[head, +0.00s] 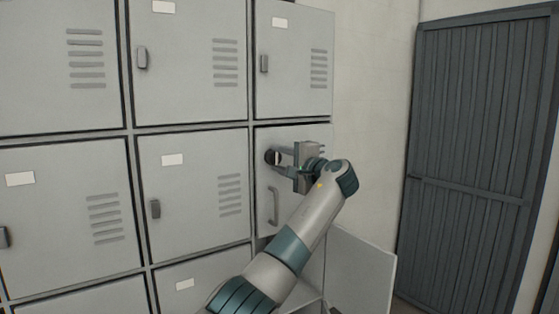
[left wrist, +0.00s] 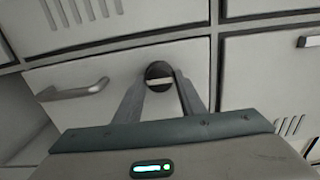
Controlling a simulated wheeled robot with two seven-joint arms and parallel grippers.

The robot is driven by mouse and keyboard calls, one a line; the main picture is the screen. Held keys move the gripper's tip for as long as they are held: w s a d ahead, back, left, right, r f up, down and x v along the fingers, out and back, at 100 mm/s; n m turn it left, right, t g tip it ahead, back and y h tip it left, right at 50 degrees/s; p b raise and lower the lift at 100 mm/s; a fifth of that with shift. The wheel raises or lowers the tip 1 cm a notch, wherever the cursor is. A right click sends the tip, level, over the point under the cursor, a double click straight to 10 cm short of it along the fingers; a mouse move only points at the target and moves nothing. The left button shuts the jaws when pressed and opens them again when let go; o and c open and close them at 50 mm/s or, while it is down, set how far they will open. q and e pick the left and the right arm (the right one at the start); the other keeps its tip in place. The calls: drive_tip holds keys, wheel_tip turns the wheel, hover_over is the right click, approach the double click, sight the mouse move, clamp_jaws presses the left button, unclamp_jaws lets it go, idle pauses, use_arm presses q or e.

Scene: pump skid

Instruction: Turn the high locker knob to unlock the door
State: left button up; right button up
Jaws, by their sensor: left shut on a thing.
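The high locker knob is a round black knob (head: 272,157) with a pale bar across its face, on a grey locker door (head: 262,220) in the right column. It also shows in the left wrist view as the knob (left wrist: 159,78), between my fingertips. My left gripper (head: 276,157) reaches it from the right and is shut on the knob. It also shows in the left wrist view as the gripper (left wrist: 160,85), with a finger on each side of the knob. A curved handle (head: 273,206) sits below the knob on the same door. My right gripper is not in view.
Other closed grey lockers (head: 190,60) with small latches and vents fill the left and top. Below, a locker door (head: 360,270) stands open to the right. A dark ribbed door (head: 480,150) is at the far right, past a bare wall.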

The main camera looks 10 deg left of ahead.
use_arm(q)
drive_tip(key=o, duration=1)
drive_tip(key=shift+d, duration=0.15)
drive_tip(key=shift+s+d+f+b, duration=0.15)
drive_tip(key=shift+s+d+b, duration=0.25)
drive_tip(key=shift+s+b, duration=0.1)
drive_tip(key=b+v, duration=0.6)
drive_tip(key=v, duration=1)
drive_tip(key=shift+r+b, duration=0.2)
drive_tip(key=shift+b, duration=0.2)
drive_tip(key=shift+w, duration=0.1)
